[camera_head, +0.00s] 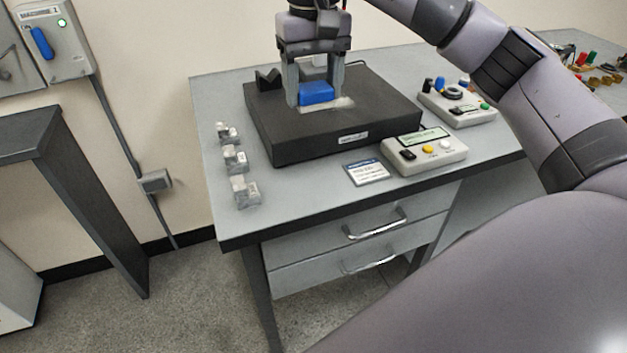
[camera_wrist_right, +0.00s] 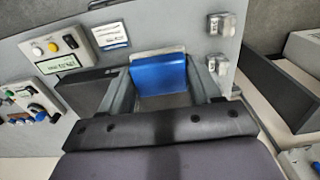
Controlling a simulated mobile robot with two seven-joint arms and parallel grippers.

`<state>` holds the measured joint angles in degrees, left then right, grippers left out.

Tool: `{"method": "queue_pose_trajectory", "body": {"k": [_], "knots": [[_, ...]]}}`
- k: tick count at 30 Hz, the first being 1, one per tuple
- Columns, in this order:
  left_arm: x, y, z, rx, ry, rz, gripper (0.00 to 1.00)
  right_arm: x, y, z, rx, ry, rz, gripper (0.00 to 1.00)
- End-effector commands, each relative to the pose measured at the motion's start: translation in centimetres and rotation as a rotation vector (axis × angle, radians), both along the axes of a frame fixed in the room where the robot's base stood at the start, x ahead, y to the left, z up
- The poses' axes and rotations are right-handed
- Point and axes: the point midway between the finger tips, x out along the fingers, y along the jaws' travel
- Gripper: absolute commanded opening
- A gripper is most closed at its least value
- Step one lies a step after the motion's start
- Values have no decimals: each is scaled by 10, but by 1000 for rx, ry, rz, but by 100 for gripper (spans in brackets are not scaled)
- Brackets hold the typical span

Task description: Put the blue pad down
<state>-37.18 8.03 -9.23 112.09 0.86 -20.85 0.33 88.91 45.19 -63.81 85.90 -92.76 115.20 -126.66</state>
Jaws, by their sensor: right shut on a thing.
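The blue pad (camera_head: 316,93) is between the fingers of my right gripper (camera_head: 316,98), over the black slab (camera_head: 380,112) on the grey bench. The gripper is shut on it and points down. In the right wrist view the blue pad (camera_wrist_right: 160,78) sits between the two grey fingers of the right gripper (camera_wrist_right: 168,78). A pale edge shows along the pad's far side there. I cannot tell whether the pad touches the slab. My left gripper is in neither view.
Several small metal blocks (camera_head: 235,158) stand along the bench's left side. A control box (camera_head: 425,150) with a display and a card (camera_head: 367,172) lie in front of the slab. Another control box (camera_head: 457,106) is to the right.

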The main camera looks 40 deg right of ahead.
Motion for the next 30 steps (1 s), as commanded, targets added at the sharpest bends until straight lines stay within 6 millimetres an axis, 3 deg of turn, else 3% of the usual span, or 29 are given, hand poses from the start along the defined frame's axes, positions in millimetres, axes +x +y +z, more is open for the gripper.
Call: {"method": "queue_pose_trajectory", "body": {"k": [1,3,15,26,30], "knots": [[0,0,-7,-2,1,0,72,-1,0,-17,0,5,0,28],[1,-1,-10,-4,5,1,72,-1,0,-32,1,6,0,28],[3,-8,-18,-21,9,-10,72,-1,0,-114,0,5,-1,28],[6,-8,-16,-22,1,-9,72,0,0,-147,-1,1,-2,28],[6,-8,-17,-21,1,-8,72,-1,0,-170,-1,4,-2,28]]}}
